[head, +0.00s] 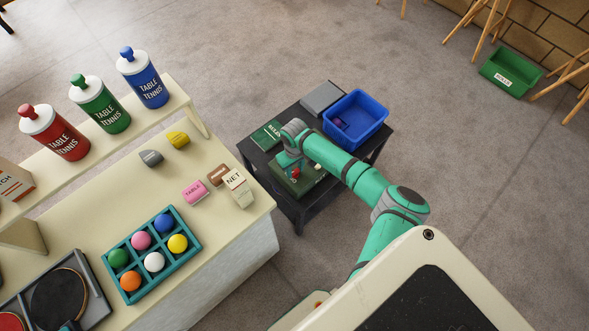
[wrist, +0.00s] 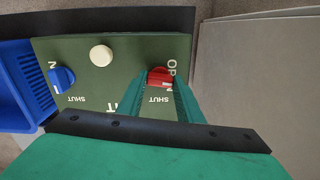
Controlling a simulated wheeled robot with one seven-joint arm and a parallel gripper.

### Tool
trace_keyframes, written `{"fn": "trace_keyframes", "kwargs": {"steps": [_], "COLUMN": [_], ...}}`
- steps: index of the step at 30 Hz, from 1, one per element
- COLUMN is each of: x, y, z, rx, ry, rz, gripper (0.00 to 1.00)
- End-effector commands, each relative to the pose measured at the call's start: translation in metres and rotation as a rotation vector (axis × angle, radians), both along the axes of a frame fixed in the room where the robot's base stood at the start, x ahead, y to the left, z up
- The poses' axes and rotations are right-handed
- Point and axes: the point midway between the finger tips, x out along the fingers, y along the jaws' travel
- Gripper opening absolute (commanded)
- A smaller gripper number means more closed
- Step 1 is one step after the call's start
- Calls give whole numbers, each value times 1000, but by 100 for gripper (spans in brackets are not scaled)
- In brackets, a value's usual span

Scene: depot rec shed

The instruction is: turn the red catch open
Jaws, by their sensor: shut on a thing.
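The red catch (wrist: 160,75) is on a dark green box (wrist: 120,50) in the wrist view, with the letters "OP" beside its upper right and "SHUT" printed below it. My gripper (wrist: 168,84) is shut on the red catch, a teal finger at each side. The fingers hide part of the catch and lettering, and I cannot tell exactly which way it points. In the head view my gripper (head: 291,160) reaches down to the green box (head: 300,184) on a small black table (head: 300,212); a little of the red catch (head: 295,171) shows.
A blue catch (wrist: 62,77) and a cream knob (wrist: 101,55) are on the same box, left of the red catch. On the table are a blue bin (head: 368,108), a grey box (head: 320,98) and a green rule book (head: 268,135). A cream counter (head: 95,220) stands left.

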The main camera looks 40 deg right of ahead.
Motion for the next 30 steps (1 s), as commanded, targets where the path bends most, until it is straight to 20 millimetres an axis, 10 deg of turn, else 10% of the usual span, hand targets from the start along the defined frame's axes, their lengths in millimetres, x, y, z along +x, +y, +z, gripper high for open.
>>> {"fn": "trace_keyframes", "kwargs": {"steps": [26,27,30], "x": [0,0,0], "y": [1,1,1], "z": [0,0,0], "rx": [1,2,2], "ry": [0,0,0], "rz": [165,165,165], "gripper": [10,35,52]}}
